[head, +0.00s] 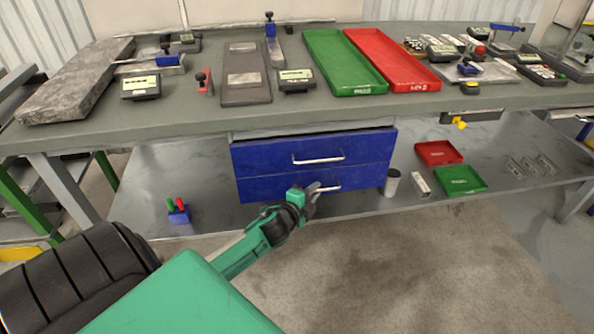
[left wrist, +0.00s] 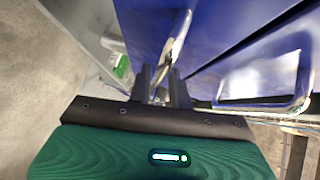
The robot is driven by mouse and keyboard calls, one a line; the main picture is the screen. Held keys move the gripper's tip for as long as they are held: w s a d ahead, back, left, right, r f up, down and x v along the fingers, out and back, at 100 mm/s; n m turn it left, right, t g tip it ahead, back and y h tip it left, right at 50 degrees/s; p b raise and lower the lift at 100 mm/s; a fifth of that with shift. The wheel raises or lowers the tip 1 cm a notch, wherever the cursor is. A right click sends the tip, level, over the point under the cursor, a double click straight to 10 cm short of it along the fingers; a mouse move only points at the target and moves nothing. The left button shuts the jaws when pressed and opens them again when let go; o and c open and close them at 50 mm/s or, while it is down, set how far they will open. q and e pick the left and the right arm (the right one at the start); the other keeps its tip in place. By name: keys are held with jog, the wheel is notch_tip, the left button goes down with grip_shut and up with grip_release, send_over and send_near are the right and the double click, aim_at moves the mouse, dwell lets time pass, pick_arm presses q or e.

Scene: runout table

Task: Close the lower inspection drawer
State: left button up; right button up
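The blue drawer unit hangs under the table with two stacked fronts. The lower drawer (head: 268,187) has a silver bar handle (head: 329,187), which also shows in the left wrist view (left wrist: 182,32). Its front looks about flush with the upper drawer (head: 262,156) in the head view; a small gap cannot be ruled out. My left gripper (head: 313,192) is at the lower handle. In the left wrist view its fingers (left wrist: 162,80) stand close together on both sides of the bar and look shut on it. My right gripper is not in view.
The upper drawer's handle (left wrist: 265,82) is close to the right of my left gripper in the wrist view. A cup (head: 392,182), a red tray (head: 438,153) and a green tray (head: 461,180) stand on the lower shelf. The floor before the drawers is clear.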

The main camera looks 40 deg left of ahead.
pick_arm(q)
jog(key=s+d+r, duration=0.1)
jog(key=s, duration=1)
jog(key=shift+s+r+p, duration=0.2)
jog(key=shift+r+p, duration=0.05)
jog(key=shift+p, duration=0.15)
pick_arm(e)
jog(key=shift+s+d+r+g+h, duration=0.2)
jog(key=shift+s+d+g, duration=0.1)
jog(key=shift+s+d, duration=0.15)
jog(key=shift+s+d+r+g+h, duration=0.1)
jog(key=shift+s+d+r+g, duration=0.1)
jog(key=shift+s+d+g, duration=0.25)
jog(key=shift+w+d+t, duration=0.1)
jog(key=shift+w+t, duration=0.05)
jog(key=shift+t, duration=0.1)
